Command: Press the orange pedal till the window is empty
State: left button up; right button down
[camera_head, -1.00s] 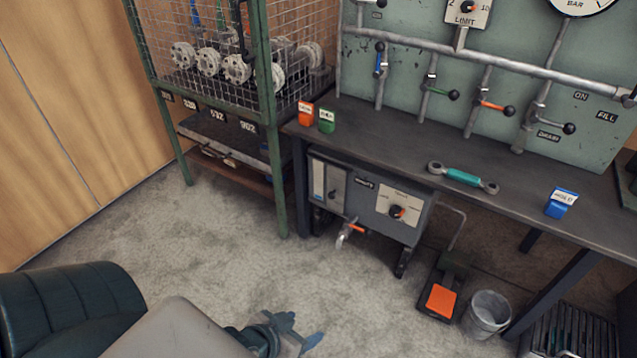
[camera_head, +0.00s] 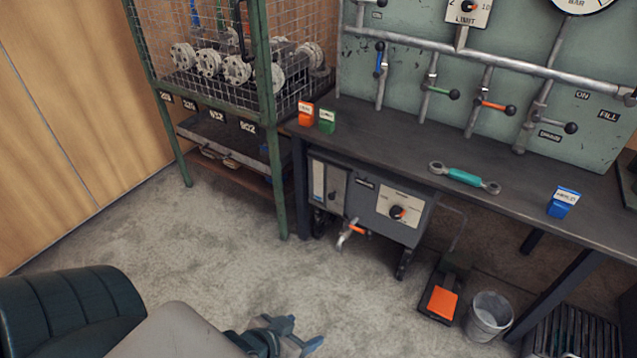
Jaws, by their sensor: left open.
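The orange pedal (camera_head: 442,302) sits on a dark base on the floor, under the bench at the lower right. A grey wheeled unit (camera_head: 371,197) stands under the bench to its upper left. A tall narrow window (camera_head: 318,180) is on the unit's left face; its level is too small to read. A tap with an orange handle (camera_head: 351,231) sticks out at the unit's lower front. My left gripper (camera_head: 309,336) is low at the bottom edge, open and empty, well to the left of the pedal. My right gripper is not in view.
A grey bucket (camera_head: 489,315) stands right beside the pedal. A bench leg (camera_head: 556,295) and a dark slatted crate (camera_head: 570,333) are further right. A green wire cage (camera_head: 268,120) stands at the left. The carpet between my gripper and the pedal is clear.

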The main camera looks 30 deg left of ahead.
pick_arm(q)
notch_tip(320, 180, up, 16)
jog(key=p, duration=1.5)
jog(key=shift+p, duration=0.4)
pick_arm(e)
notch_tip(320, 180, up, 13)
